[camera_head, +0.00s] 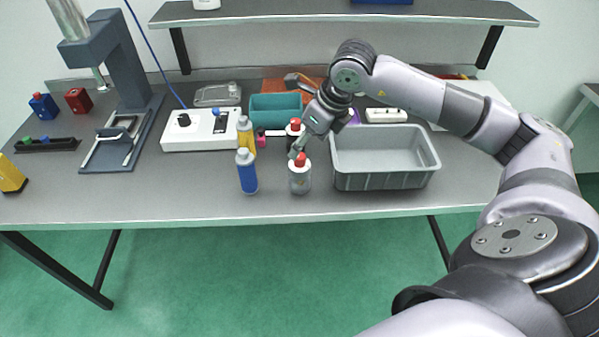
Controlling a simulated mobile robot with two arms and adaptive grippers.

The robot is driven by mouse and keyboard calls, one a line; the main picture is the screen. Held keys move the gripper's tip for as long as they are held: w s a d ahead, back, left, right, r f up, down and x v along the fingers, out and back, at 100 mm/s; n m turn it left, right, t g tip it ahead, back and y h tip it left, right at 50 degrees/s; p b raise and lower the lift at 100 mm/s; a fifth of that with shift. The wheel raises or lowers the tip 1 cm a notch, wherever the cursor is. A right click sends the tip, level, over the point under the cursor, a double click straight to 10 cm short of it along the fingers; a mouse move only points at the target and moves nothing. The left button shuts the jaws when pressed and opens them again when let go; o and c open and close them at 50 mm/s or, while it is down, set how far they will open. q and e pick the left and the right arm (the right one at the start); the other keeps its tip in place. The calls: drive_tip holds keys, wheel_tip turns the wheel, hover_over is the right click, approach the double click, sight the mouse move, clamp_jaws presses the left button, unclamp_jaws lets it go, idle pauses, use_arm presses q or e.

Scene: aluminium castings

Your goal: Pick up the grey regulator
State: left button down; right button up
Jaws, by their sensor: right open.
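A grey cylindrical body with a red top (299,178) stands upright near the front of the table; it is the grey thing that best fits the regulator, though I cannot tell for sure. A dark, red-topped item (294,127) stands behind, partly hidden by the gripper. My left gripper is not in view.
A blue bottle (247,172) and a yellow bottle (246,135) stand just left. An empty grey crate (384,180) is close on the right. A teal bin (275,108) and a white box with knobs (202,130) lie behind. The front table edge is clear.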

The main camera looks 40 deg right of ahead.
sight(300, 155)
drive_tip(key=p+x, duration=0.1)
drive_tip(key=x, duration=0.5)
drive_tip(key=shift+f+p, duration=0.25)
drive_tip(key=shift+p, duration=0.25)
drive_tip(key=x, duration=0.1)
drive_tip(key=p+x, duration=0.1)
drive_tip(key=x, duration=0.1)
drive_tip(key=shift+s+f+p, duration=0.15)
drive_tip(key=shift+f+p, duration=0.25)
drive_tip(key=shift+a+f, duration=0.1)
drive_tip(key=shift+f, duration=0.45)
drive_tip(key=shift+c, duration=0.5)
drive_tip(key=shift+r, duration=0.1)
drive_tip(key=c, duration=1.4)
